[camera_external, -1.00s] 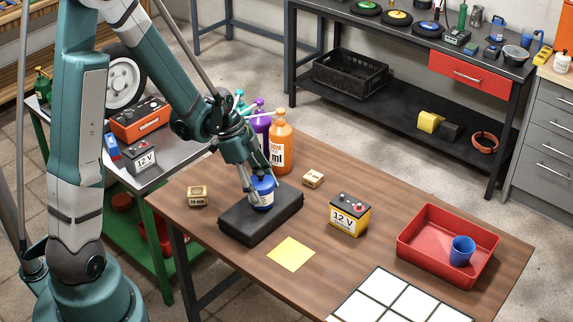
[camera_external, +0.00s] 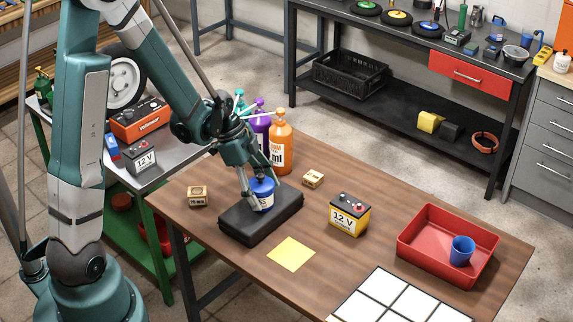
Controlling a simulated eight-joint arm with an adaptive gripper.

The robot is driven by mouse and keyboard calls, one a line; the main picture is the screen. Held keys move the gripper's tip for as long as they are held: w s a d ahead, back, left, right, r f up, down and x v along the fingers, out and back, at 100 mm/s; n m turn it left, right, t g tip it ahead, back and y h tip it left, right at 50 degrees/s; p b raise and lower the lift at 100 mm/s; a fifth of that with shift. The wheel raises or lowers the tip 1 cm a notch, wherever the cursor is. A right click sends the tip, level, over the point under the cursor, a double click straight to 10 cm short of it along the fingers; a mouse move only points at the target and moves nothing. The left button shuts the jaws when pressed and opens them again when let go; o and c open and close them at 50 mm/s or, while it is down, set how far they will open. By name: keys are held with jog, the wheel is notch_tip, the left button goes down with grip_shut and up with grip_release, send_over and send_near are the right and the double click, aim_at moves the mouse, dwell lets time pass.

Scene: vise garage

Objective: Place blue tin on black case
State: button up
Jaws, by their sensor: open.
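The blue tin (camera_external: 263,196), with a white label, stands upright on top of the black case (camera_external: 276,222), near its back edge. The case lies flat on the wooden table. My gripper (camera_external: 257,180) is open, with its fingers at the upper part of the tin. The arm comes down from the upper left. The fingers partly hide the tin's top and left side.
Orange (camera_external: 281,146) and purple bottles stand behind the gripper. A yellow battery (camera_external: 349,214) and a small box (camera_external: 313,179) are to the right, another box (camera_external: 197,196) left. A yellow note (camera_external: 291,254) lies in front. A red tray (camera_external: 421,268) holds a blue cup (camera_external: 462,251).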

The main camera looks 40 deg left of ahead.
jog(key=shift+r, duration=0.2)
jog(key=p+v, duration=0.1)
jog(key=v, duration=1.1)
jog(key=shift+p, duration=0.4)
jog(key=shift+s+a+f, duration=0.1)
dwell(0.4)
jog(key=s+d+r+n+t+y, duration=0.2)
jog(key=s+r+n, duration=0.4)
jog(key=s+r, duration=0.2)
jog(key=s+d+r+n+t+y, duration=0.2)
jog(key=s+r+n+t, duration=0.1)
jog(key=s+r+n, duration=0.4)
jog(key=shift+s+r+n+t, duration=0.3)
jog(key=shift+s+r, duration=0.25)
jog(key=shift+s, duration=0.65)
jog(key=shift+d+f, duration=0.1)
